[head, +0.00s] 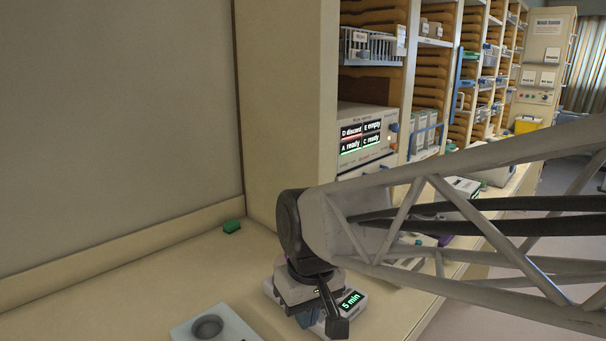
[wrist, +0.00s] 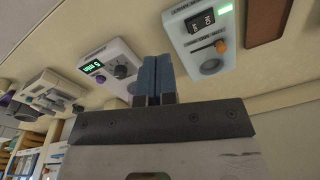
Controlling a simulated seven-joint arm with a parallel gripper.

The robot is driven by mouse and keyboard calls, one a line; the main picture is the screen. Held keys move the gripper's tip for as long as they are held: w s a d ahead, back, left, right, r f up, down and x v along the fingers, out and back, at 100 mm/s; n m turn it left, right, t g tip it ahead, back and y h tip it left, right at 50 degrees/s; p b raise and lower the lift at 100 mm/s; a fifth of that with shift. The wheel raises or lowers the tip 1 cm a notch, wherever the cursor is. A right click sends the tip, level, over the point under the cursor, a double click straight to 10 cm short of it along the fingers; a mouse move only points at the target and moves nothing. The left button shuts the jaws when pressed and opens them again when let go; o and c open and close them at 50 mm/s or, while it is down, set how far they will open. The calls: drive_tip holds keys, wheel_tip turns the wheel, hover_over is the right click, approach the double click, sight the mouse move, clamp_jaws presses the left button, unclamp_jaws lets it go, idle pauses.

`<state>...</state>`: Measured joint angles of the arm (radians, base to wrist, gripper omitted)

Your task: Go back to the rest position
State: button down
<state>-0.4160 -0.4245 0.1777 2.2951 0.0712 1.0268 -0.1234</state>
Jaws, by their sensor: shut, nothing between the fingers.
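My gripper (wrist: 156,64) shows in the wrist view with its two blue fingers together and nothing between them. The fingertips appear between a white timer box (wrist: 110,58) with a green "5 min" display and a white box (wrist: 203,38) with an orange slider and a green light. I cannot tell whether they touch anything. In the head view my arm reaches in from the right, and its dark wrist hangs over the timer box (head: 352,300), hiding part of it. The fingers cannot be made out in that view.
A grey box with a round recess (head: 212,329) sits at the counter's front edge of view. Tall shelving (head: 430,75) and a status panel (head: 362,137) stand behind my arm. The left counter is mostly clear.

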drive_tip(key=s+d+m+t, duration=0.1)
drive_tip(key=s+d+m, duration=0.2)
drive_tip(key=d, duration=0.6)
drive_tip(key=s+d+f+m+t+h, duration=0.1)
drive_tip(key=s+d+m, duration=0.2)
drive_tip(key=d, duration=0.6)
drive_tip(key=shift+s+f, duration=0.15)
drive_tip(key=shift+s, duration=0.85)
drive_tip(key=shift+w, duration=0.1)
